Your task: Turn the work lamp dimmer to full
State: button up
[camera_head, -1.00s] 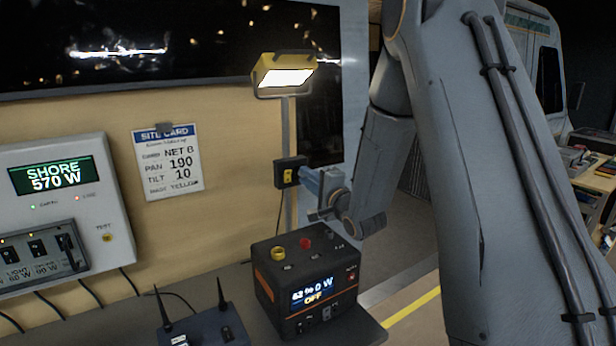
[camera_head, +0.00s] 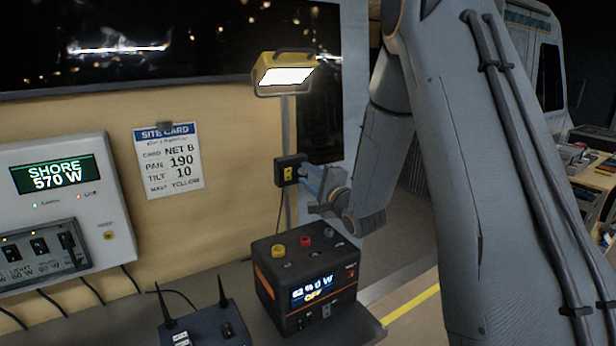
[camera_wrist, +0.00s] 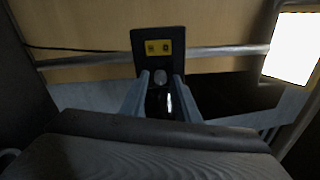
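The work lamp (camera_head: 284,77) has a yellow housing and a bright white face, and stands on a grey pole. Its black dimmer box (camera_head: 288,160) with a yellow label is on the pole below. In the wrist view the dimmer box (camera_wrist: 158,38) is straight ahead, with a small grey round knob (camera_wrist: 159,77) under the label. My gripper (camera_wrist: 160,84) has its two fingers apart, one on each side of the knob. I cannot tell whether they touch it. In the head view my gripper (camera_head: 312,180) is at the right side of the dimmer box.
A black power station (camera_head: 275,290) with a lit display reading OFF stands on the counter below my gripper. A dark blue box with antennas (camera_head: 205,328) is to its left. A shore power panel (camera_head: 115,185) and a site card (camera_head: 168,165) are on the wall.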

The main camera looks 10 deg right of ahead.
jog(key=shift+o, duration=0.3)
jog(key=b+v, duration=0.2)
jog(key=v, duration=0.6)
